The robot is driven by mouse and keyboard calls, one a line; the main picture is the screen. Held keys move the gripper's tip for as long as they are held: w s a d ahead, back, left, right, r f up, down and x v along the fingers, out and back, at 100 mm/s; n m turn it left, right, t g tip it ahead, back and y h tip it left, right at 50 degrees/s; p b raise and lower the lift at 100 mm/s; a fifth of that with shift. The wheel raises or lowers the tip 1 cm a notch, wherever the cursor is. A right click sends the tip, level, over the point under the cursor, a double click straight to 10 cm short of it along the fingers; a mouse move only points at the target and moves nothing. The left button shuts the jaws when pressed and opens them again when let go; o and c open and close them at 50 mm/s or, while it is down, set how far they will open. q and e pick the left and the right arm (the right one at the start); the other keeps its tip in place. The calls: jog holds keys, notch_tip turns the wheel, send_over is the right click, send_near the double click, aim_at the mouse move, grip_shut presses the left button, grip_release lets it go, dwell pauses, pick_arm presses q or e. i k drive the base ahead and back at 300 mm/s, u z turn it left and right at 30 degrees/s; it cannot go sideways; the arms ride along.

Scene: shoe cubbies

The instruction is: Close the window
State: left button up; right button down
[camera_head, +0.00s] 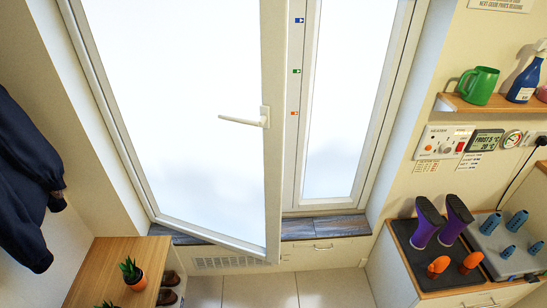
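The window sash (272,190) is the large left pane in a white frame. It appears swung into the room from its left side, its lower right corner standing out past the grey sill (318,227). Its white handle (245,121) sits on the right edge of the sash, with the lever sideways to the left. To the right is a second pane (345,95) in the frame, which looks shut. Neither of my grippers is in view.
A wooden cabinet (98,258) with a potted plant (133,274) stands lower left, a dark jacket (25,180) above it. At right are boots (428,222) on a bench, a shelf (462,102) with a green mug (478,86), and wall controls. Tiled floor below looks clear.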

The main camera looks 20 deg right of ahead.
aim_at(160, 74)
jog(key=k, duration=1.2)
jog(key=u, duration=0.65)
jog(key=i, duration=1.6)
jog(key=z, duration=0.4)
